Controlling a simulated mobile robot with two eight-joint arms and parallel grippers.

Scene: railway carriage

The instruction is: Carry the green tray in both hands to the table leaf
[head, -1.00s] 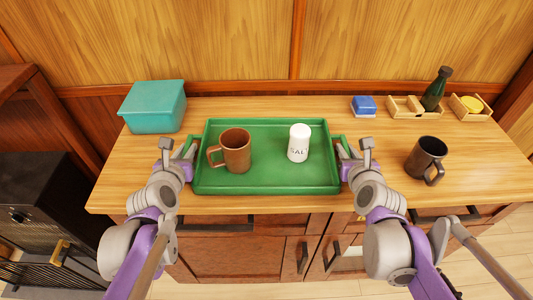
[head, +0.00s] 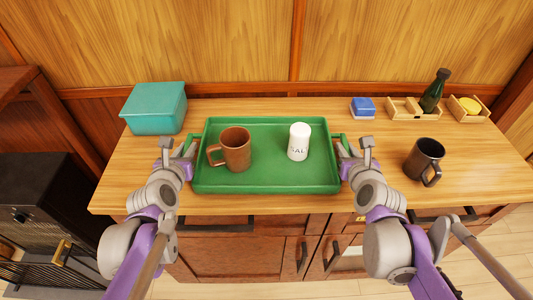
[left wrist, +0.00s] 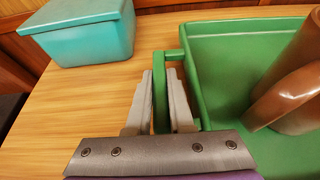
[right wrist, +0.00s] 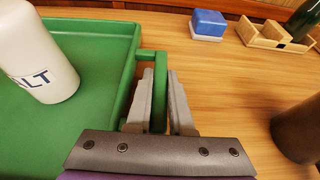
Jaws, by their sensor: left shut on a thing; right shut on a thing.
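The green tray (head: 268,182) is level over the wooden counter, with a brown mug (head: 236,149) on its left half and a white salt shaker (head: 299,142) on its right half, both upright. My left gripper (head: 187,150) is shut on the tray's left handle; the left wrist view shows the handle between its fingers (left wrist: 161,100). My right gripper (head: 342,150) is shut on the right handle, also between the fingers in the right wrist view (right wrist: 160,100). I cannot tell whether the tray's underside touches the counter. I cannot make out the table leaf.
A teal box (head: 153,108) stands left of the tray. A black mug (head: 425,160) stands to its right. A blue block (head: 363,107), wooden holders (head: 405,109) and a dark green bottle (head: 434,92) are at the back right. A dark stove-like unit (head: 40,205) is at left.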

